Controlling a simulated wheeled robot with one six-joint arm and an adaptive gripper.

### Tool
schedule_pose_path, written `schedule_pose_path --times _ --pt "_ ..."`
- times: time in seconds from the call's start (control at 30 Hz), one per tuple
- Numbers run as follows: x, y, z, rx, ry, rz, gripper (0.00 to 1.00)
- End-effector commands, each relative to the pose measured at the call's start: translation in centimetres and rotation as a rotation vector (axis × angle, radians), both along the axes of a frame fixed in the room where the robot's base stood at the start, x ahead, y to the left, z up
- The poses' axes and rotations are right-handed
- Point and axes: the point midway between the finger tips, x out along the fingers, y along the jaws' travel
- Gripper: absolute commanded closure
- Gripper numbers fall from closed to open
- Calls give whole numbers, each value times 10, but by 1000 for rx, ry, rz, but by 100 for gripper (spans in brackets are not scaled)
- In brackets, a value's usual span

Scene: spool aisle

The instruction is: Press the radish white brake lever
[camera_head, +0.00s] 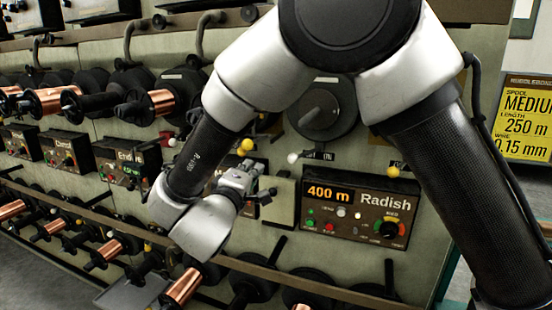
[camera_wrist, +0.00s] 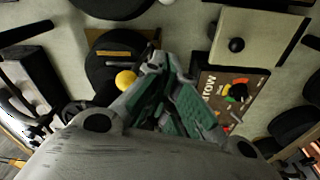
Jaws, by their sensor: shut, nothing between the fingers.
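The Radish panel (camera_head: 362,212) is a dark control box that reads 400 m, with a dial and small buttons. A white lever knob (camera_head: 293,158) stands out from the wall above and left of it, below a grey spool hub (camera_head: 322,108). My gripper (camera_head: 250,172) is left of the white knob and a little lower, apart from it in the picture. Its fingers are shut and empty, and they also show in the wrist view (camera_wrist: 156,62). I cannot make out the white knob in the wrist view.
A yellow knob (camera_head: 246,145) is just above my gripper; another (camera_head: 393,171) is above the Radish panel. A panel ending in "rrow" (camera_wrist: 228,95) lies beside my fingers in the wrist view. Copper spools (camera_head: 50,102) line the left. A yellow sign (camera_head: 528,125) stands right.

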Motion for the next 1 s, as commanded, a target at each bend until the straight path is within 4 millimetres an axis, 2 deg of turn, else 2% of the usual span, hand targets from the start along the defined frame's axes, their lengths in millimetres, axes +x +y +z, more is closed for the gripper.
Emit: schedule_pose_path --times 0.13,0.43,0.57,0.67,1.0 --pt "0 -2 4 -74 4 -10 100" --pt "1 -2 5 -75 4 -10 100" --pt "9 -5 5 -74 4 -10 100" --pt "24 -9 6 -73 4 -10 100" --pt "93 -27 11 -73 4 -10 100"
